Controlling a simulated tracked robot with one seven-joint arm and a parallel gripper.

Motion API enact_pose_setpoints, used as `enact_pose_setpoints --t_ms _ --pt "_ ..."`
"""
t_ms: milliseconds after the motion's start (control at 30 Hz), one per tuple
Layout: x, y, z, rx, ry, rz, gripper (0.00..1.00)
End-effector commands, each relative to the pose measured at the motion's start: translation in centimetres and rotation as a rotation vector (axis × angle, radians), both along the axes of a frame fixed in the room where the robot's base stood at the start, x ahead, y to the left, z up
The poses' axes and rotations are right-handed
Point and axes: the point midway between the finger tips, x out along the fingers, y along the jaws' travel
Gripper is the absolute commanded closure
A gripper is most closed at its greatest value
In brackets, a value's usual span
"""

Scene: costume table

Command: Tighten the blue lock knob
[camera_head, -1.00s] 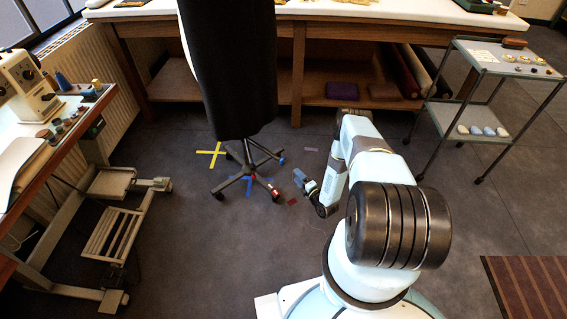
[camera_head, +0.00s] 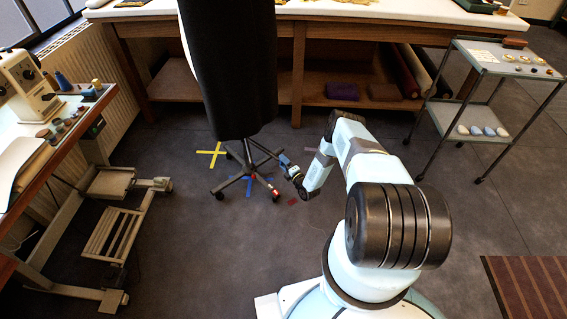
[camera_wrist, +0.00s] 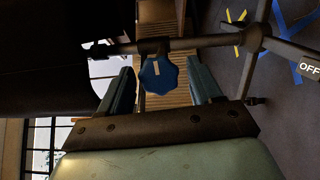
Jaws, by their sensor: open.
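The blue lock knob (camera_wrist: 158,78) shows in the wrist view as a faceted blue knob with a pale mark on its face. It sits on a dark collar on the stand's metal pole (camera_wrist: 205,42). My gripper (camera_wrist: 160,68) is open, with one finger on each side of the knob in the picture. I see no contact, and how deep the knob lies between the fingers is unclear. In the head view my gripper (camera_head: 284,159) is low beside the black dress form (camera_head: 228,70), near its wheeled base (camera_head: 247,175). I cannot make out the knob there.
The base's legs spread over blue and yellow floor tape (camera_head: 208,153). A red caster part (camera_head: 275,194) is near my gripper. The large table (camera_head: 330,28) stands behind, a sewing bench (camera_head: 50,140) at left, a trolley (camera_head: 490,100) at right. Floor in front is clear.

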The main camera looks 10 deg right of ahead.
Motion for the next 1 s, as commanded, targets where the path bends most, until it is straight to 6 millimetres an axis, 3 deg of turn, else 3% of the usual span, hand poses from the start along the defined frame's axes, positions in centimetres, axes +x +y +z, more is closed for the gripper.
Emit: enact_pose_setpoints --t_ms 467,967,1000 --pt "1.08 0.37 0.0 0.0 0.001 0.0 0.36" --pt "1.04 0.35 -0.06 -0.001 0.003 -0.001 0.84" --pt "1.05 -0.39 -0.06 -0.003 0.002 -0.001 0.86"
